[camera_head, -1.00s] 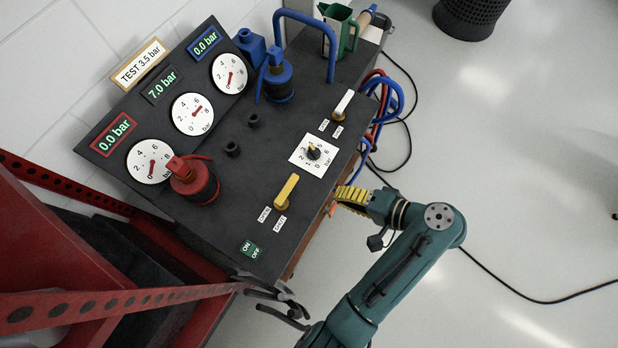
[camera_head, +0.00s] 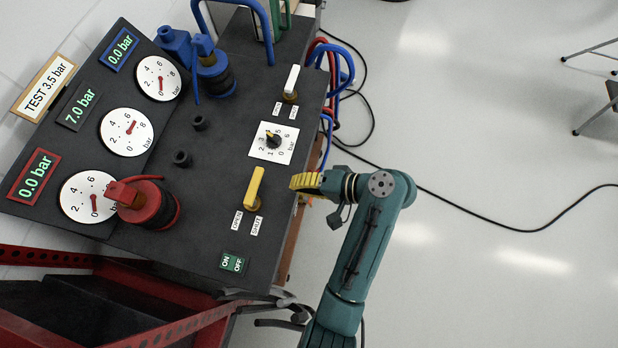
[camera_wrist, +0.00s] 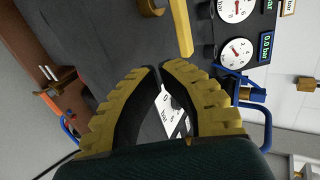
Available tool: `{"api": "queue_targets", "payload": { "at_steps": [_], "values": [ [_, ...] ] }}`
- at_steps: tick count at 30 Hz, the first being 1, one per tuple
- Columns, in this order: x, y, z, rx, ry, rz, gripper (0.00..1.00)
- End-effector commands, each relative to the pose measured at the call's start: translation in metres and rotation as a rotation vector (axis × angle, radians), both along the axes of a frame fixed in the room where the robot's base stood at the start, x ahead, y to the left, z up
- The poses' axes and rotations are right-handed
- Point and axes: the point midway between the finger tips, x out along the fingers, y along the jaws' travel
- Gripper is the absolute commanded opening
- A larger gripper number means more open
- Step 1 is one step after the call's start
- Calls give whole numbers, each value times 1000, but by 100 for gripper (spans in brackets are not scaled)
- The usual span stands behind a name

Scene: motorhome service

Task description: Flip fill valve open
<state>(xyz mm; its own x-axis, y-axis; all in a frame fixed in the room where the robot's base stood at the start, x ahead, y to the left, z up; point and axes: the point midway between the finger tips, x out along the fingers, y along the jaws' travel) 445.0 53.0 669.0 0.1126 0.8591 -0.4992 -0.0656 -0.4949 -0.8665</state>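The yellow lever valve (camera_head: 254,187) sits on the dark bench panel, its handle pointing up in the head view. OPEN (camera_head: 237,221) and SHUT (camera_head: 257,226) labels lie below it. A second valve with a white lever (camera_head: 291,80) sits farther up. Neither lever is marked as the fill valve in what I can read. My gripper (camera_head: 293,182) is just right of the yellow lever, apart from it. In the wrist view, its yellow fingertips (camera_wrist: 158,68) come together with nothing visible between them. The yellow lever (camera_wrist: 181,28) lies just beyond the tips.
The white regulator dial (camera_head: 273,142) is up-left of my gripper. Red (camera_head: 145,203) and blue (camera_head: 213,75) couplings and several gauges stand on the left. Hoses (camera_head: 340,75) hang off the bench's right side. A red frame (camera_head: 180,328) is at lower left.

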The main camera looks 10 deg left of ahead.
Motion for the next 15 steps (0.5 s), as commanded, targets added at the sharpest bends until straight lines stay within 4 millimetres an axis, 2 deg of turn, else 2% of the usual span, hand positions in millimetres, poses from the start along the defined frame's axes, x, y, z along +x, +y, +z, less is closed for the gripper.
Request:
{"api": "queue_targets", "payload": {
  "at_steps": [1,5,10,15],
  "values": [
    [1,11,-13,0,-1,5,0],
    [4,35,-27,-1,-1,3,0],
    [8,63,-25,-1,-5,3,0],
    [10,74,-22,-1,-1,0,0]
  ]
}}
